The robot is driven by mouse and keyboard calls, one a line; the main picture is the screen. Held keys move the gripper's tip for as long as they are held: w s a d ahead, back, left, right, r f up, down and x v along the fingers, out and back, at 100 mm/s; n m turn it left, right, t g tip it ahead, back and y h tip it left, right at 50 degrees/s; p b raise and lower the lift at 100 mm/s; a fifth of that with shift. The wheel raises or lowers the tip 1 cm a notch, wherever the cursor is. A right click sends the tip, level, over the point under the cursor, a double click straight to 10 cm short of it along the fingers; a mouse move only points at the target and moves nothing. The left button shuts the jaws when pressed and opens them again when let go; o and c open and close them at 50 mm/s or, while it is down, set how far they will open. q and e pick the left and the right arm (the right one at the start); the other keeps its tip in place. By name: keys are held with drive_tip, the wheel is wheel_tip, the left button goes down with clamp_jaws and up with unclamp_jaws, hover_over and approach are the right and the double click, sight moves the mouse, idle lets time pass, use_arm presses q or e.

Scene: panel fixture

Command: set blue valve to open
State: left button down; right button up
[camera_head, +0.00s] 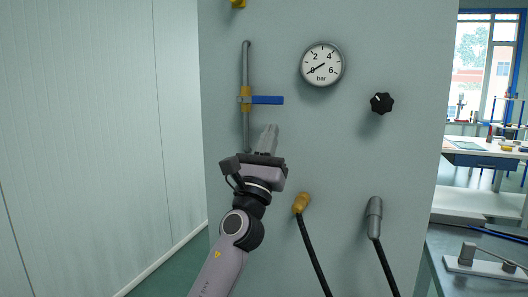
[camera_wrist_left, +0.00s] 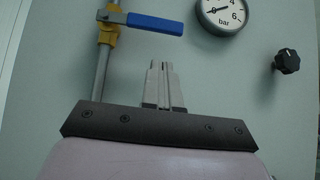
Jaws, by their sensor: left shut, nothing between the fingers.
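The blue valve handle (camera_head: 267,100) sticks out horizontally to the right from a brass valve body (camera_head: 246,99) on a vertical grey pipe (camera_head: 246,64). In the left wrist view the blue handle (camera_wrist_left: 155,24) shows at the top, running right from the brass body (camera_wrist_left: 108,30). My left gripper (camera_head: 269,132) is below the handle, in front of the panel, with its fingers pointing up. In the left wrist view its fingers (camera_wrist_left: 163,85) are together and empty, apart from the handle. My right gripper is not in view.
The panel (camera_head: 330,140) carries a pressure gauge (camera_head: 322,64) reading near 0, a black knob (camera_head: 382,103), a yellow-ended hose (camera_head: 301,203) and a grey-ended hose (camera_head: 374,210). A workbench with a clamp-like tool (camera_head: 485,262) stands at right.

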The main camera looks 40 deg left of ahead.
sight(259, 100)
use_arm(q)
wheel_tip(259, 100, up, 4)
drive_tip(key=shift+s+f+h+p, duration=0.1)
drive_tip(key=shift+f+h+p, duration=0.2)
drive_tip(key=shift+p, duration=0.7)
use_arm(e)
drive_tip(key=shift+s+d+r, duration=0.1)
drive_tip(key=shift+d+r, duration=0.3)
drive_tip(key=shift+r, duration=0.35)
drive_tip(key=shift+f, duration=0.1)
use_arm(q)
drive_tip(key=shift+d+r+n+g+y+b, duration=0.1)
drive_tip(key=shift+n+g+y+b, duration=0.05)
drive_tip(key=shift+n+y+b, duration=0.35)
drive_tip(key=shift+d+r+n+g+y+b, duration=0.15)
drive_tip(key=shift+n+y+b, duration=0.1)
drive_tip(key=shift+n+y, duration=0.35)
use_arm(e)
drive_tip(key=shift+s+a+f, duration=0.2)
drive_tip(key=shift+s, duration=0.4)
